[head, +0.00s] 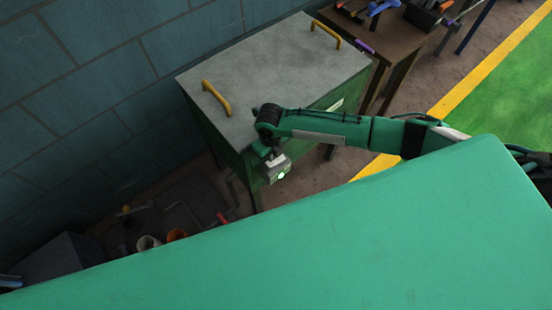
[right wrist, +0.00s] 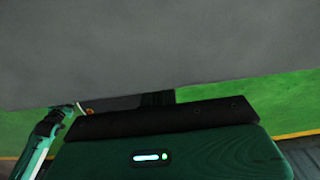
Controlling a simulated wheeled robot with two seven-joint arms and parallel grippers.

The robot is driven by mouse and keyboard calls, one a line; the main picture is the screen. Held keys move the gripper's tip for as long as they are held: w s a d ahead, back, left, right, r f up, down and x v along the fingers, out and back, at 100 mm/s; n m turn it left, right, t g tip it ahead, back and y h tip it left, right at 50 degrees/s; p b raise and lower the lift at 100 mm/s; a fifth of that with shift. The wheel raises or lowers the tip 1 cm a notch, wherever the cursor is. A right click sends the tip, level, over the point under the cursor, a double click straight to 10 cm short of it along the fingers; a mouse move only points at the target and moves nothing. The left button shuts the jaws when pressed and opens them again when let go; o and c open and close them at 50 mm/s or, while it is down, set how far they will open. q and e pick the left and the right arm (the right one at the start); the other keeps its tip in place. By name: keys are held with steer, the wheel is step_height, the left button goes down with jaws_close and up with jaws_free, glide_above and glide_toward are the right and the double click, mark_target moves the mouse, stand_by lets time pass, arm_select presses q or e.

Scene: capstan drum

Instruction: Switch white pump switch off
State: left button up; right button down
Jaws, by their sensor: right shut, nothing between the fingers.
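I cannot make out a white pump switch in either view. My right gripper (head: 276,170) is at the near corner of a green cabinet with a grey top (head: 275,62), below the level of that top. Its fingers are too small to make out in the head view. In the right wrist view, the gripper's dark end (right wrist: 172,96) is shut and empty, in front of a plain grey surface that fills the upper picture. I cannot tell whether it touches that surface. My left gripper is not in view.
Two yellow handles (head: 216,98) stand on the cabinet top. A brown table with tools (head: 385,35) is behind it. A blue block wall (head: 90,80) runs along the left. Pipes, a white cup-like thing (head: 148,243) and an orange one (head: 177,235) are on the floor at lower left.

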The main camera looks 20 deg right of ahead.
mark_target(272, 163)
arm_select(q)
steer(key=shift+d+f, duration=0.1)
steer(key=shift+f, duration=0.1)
arm_select(e)
steer(key=shift+f, duration=0.35)
